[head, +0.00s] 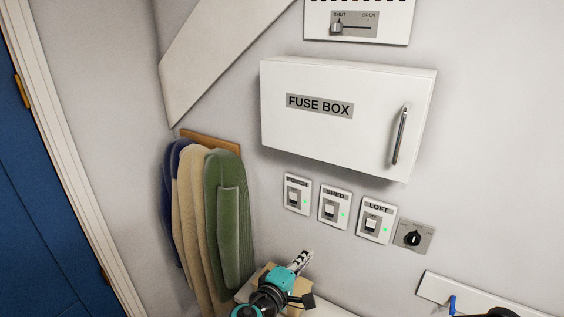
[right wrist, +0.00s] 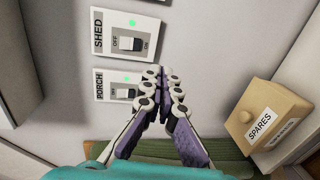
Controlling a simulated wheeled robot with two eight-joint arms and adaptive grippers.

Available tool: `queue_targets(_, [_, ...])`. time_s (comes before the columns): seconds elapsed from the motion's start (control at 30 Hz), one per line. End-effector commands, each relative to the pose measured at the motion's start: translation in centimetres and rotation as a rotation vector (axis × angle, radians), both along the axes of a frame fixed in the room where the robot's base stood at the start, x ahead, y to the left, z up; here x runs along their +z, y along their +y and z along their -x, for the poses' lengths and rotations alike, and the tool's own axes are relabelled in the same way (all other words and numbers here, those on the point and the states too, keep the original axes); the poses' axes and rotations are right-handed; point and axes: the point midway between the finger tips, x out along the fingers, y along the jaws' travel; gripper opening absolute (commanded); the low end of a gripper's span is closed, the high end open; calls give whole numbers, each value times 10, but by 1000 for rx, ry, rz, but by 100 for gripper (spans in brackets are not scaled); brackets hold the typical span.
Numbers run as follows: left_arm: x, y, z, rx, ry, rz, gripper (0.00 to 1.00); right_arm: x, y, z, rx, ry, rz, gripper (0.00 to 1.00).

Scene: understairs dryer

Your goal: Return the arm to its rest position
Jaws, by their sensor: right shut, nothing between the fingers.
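My right gripper (head: 302,258) shows at the bottom middle of the head view, in front of the wall and below the switches. In the right wrist view my right gripper (right wrist: 164,74) has its fingers together, with nothing between them. Its tips overlap the picture of the PORCH switch (right wrist: 118,88); I cannot tell if they touch it. My left gripper is not in view.
The closed white fuse box (head: 345,125) hangs above the SHED switch (head: 331,208), LOFT switch (head: 373,222) and a rotary knob (head: 413,238). Coats (head: 225,215) hang at left, near a blue door (head: 45,200). A SPARES box (right wrist: 262,118) stands at right in the wrist view.

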Motion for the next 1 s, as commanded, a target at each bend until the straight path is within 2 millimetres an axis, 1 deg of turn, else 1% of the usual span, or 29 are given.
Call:
queue_targets(0.03, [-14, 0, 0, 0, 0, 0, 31, -15, -12, 3, -15, 19, -31, 0])
queue_targets(0.07, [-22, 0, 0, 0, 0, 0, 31, -25, -20, 5, -24, 36, -59, 0])
queue_targets(0.17, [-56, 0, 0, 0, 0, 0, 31, -70, -53, 21, -68, 109, -200, 0])
queue_targets(0.2, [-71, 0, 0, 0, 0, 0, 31, -92, -67, 30, -89, 140, -272, 0])
queue_targets(0.27, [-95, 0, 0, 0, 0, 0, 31, -124, -85, 47, -123, 181, -391, 0])
queue_targets(0.3, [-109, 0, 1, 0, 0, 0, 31, -144, -95, 60, -145, 204, -471, 0])
queue_targets(0.37, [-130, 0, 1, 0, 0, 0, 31, -174, -106, 79, -177, 231, -595, 0])
queue_targets(0.4, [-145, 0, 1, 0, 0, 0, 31, -193, -110, 93, -198, 243, -680, 0])
queue_targets(0.43, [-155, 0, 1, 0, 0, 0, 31, -206, -113, 103, -214, 251, -744, 0])
queue_targets(0.5, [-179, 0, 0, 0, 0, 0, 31, -237, -116, 126, -249, 258, -893, 0])
queue_targets(0.6, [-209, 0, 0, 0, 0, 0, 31, -273, -113, 155, -293, 250, -1092, 0])
queue_targets(0.7, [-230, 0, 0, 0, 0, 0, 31, -297, -107, 174, -322, 228, -1253, 0])
queue_targets(0.8, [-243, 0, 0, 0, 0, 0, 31, -309, -101, 185, -341, 205, -1365, 0])
queue_targets(0.9, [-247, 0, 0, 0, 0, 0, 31, -313, -97, 191, -349, 194, -1422, 0])
queue_targets(1.0, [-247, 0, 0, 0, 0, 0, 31, -313, -96, 191, -350, 192, -1433, 0])
